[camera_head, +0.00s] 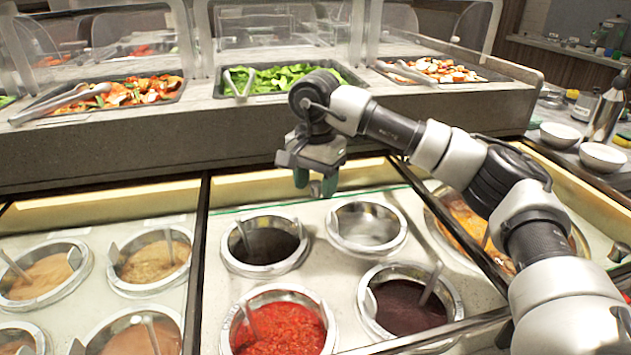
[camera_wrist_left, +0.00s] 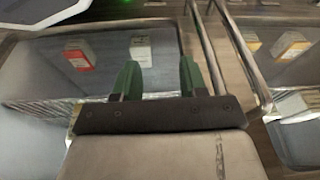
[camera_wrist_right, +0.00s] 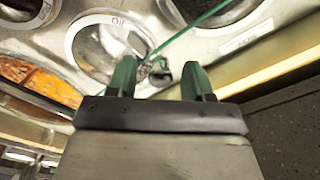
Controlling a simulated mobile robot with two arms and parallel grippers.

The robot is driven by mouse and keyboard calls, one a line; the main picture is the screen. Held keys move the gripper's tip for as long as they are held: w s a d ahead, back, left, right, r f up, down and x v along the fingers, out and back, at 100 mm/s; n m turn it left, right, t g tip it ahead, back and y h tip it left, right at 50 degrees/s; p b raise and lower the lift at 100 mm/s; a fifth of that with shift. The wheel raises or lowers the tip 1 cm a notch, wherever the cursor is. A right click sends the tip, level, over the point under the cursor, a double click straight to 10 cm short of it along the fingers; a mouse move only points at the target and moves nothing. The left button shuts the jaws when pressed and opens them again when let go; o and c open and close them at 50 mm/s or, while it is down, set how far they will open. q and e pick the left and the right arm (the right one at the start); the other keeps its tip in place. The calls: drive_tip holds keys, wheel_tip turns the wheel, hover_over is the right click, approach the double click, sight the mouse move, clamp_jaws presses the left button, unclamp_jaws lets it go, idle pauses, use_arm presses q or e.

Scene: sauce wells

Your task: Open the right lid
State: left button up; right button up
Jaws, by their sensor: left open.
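A clear glass pane with a thin green edge (camera_head: 260,207) lies over the middle section of sauce wells, apparently a shut lid. Its green edge also shows in the right wrist view (camera_wrist_right: 190,30). A small dark, shiny fitting (camera_wrist_right: 159,70) sits by that edge, between the finger outlines there; I cannot tell if it is a handle. My right gripper (camera_head: 316,184) points down above the back edge of this section, its green fingers apart and empty. My left gripper (camera_wrist_left: 160,78) is outside the head view; its fingers are apart and empty in the left wrist view.
A stone ledge with food trays and tongs (camera_head: 240,84) stands behind the wells. A red sauce well (camera_head: 280,328) and a dark sauce well (camera_head: 408,305) lie in front. My right arm crosses the right side. Cartons (camera_wrist_left: 80,55) show below the left gripper.

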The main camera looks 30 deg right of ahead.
clamp_jaws()
drive_tip(key=shift+w, duration=0.15)
drive_tip(key=w+p, duration=0.1)
drive_tip(key=w, duration=0.1)
drive_tip(key=w+d+p, duration=0.1)
drive_tip(key=w, duration=0.1)
drive_tip(key=shift+r, duration=0.1)
use_arm(q)
drive_tip(key=s+f, duration=0.3)
drive_tip(key=f, duration=0.4)
drive_tip(key=shift+s+a, duration=0.25)
drive_tip(key=shift+s, duration=0.1)
use_arm(e)
drive_tip(key=shift+w+d, duration=0.1)
drive_tip(key=shift+w, duration=0.05)
use_arm(q)
drive_tip(key=shift+f, duration=0.1)
use_arm(e)
unclamp_jaws()
